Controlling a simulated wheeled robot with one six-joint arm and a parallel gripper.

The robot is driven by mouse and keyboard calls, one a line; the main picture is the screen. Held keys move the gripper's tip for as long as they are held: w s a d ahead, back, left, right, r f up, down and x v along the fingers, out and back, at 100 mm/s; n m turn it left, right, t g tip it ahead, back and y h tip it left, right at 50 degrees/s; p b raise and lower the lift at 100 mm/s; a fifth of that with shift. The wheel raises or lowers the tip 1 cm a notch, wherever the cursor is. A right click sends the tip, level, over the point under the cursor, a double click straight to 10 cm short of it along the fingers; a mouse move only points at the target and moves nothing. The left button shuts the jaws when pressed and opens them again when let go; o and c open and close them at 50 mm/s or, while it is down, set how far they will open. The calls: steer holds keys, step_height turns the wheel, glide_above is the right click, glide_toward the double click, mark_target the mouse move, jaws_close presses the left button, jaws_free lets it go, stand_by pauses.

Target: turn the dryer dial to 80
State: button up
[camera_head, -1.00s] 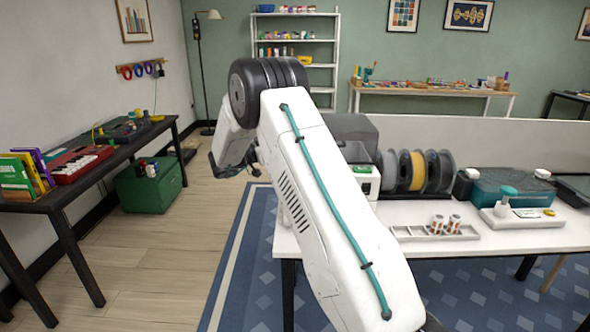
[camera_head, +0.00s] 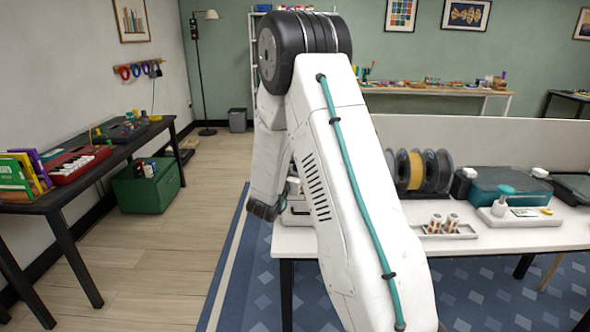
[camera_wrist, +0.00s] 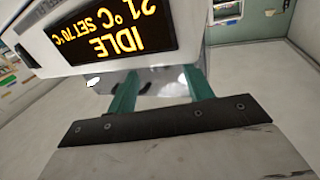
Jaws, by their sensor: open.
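The dryer's white front (camera_wrist: 75,25) fills the upper left of the wrist view. Its dark display (camera_wrist: 120,30) appears upside down, with amber text reading IDLE, 21 °C and SET 70 °C. My gripper (camera_wrist: 162,86) is open, its two teal fingers reaching toward the edge of the front below the display in the picture. A shiny grey surface (camera_wrist: 150,88) shows between the fingers; I cannot tell whether it is part of the dial. No dial is clearly visible. In the head view my arm hides most of the dryer and the fingers.
Filament spools (camera_head: 415,170) stand on the white table (camera_head: 510,237), right of my arm. A dark table (camera_head: 60,195) and a green box (camera_head: 145,187) stand left; the floor between is clear.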

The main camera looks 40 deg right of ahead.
steer(key=shift+x, duration=1.15)
steer(key=shift+c, duration=0.3)
steer(key=c, duration=0.9)
steer(key=shift+w+g, duration=0.1)
steer(key=shift+g, duration=0.2)
steer(key=m+g, duration=0.1)
steer(key=m+g+h, duration=0.1)
steer(key=g, duration=0.1)
steer(key=m+g, duration=0.1)
steer(key=shift+w+a+g+h, duration=0.15)
steer(key=shift+w+g+h, duration=0.2)
steer(key=shift+g+h, duration=0.05)
steer(key=shift+w+m+g, duration=0.2)
steer(key=shift+m+g, duration=0.9)
steer(key=shift+g, duration=0.45)
steer(key=shift+w+m+g, duration=0.2)
steer(key=shift+m+g, duration=0.9)
steer(key=shift+g, duration=0.75)
